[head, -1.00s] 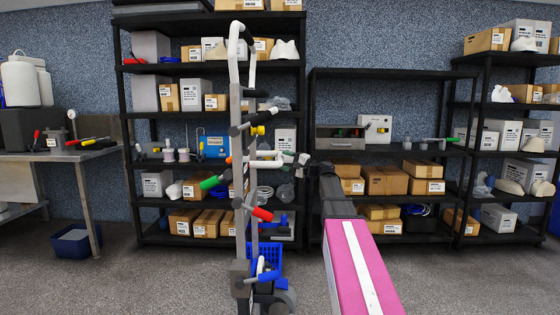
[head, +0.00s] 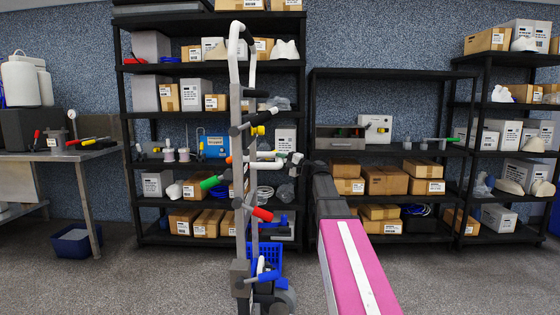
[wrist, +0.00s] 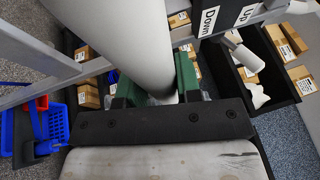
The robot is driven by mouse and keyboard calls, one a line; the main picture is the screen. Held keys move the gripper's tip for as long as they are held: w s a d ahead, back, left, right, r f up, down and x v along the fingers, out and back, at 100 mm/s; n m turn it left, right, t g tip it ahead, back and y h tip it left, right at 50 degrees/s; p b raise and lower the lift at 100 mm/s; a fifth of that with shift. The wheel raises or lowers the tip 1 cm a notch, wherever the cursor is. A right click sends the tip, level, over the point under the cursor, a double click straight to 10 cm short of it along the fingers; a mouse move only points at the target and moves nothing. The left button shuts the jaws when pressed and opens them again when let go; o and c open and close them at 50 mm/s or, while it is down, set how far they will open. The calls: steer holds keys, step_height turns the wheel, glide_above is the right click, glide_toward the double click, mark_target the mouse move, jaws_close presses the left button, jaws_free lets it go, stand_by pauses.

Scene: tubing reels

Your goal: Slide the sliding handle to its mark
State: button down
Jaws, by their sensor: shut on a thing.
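A tall grey upright frame (head: 241,120) carries several coloured handles. A white handle (head: 265,160) sticks out from it to the right at mid height. My gripper (head: 296,158) is at the right end of this white handle in the head view. In the wrist view my gripper (wrist: 158,88) has green pads on both sides of a thick white bar (wrist: 115,35), which I take to be the same handle. The pads are shut on it. Labels reading "Down" (wrist: 208,20) and "Up" (wrist: 246,15) are on a grey rail beyond the fingers. The mark itself I cannot make out.
Black shelves (head: 390,155) with boxes stand behind. A metal table (head: 60,155) is at the left. The floor on the right is clear.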

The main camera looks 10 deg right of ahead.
step_height(320, 180, down, 12)
stand_by(0.4)
steer(key=c, duration=0.8)
jaws_free()
steer(key=shift+r, duration=0.1)
steer(key=v, duration=1.1)
